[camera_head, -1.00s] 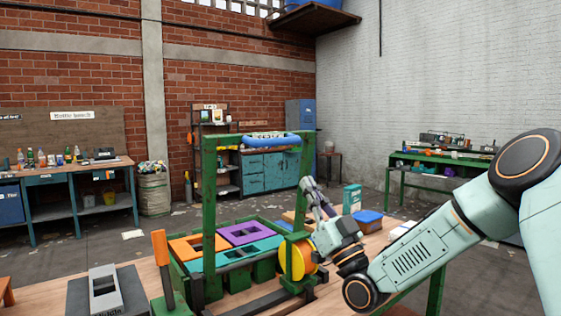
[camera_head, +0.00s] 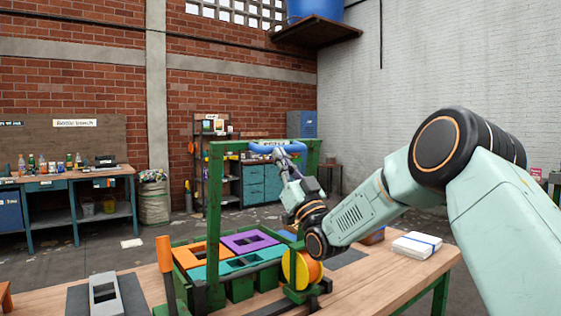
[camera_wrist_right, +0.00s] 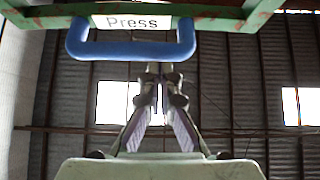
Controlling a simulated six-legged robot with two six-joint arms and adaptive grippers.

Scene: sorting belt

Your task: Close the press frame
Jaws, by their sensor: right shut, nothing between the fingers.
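The press frame (camera_head: 215,195) is a green gate standing upright on the near table, with a blue handle (camera_head: 262,147) across its top. Below and behind it are trays with orange (camera_head: 190,254), purple (camera_head: 250,241) and teal (camera_head: 215,268) panels. My right gripper (camera_head: 281,156) reaches up to the handle from the right. In the right wrist view its fingers (camera_wrist_right: 160,70) are together and empty, just under the blue handle (camera_wrist_right: 130,51), below a white "Press" label (camera_wrist_right: 132,22). I cannot tell whether they touch the handle. My left gripper is out of view.
An orange lever (camera_head: 164,254) stands left of the frame, and a yellow-orange wheel (camera_head: 302,270) sits at its right foot. A grey block (camera_head: 105,295) lies at the left. A white stack (camera_head: 416,244) lies on the table's right part.

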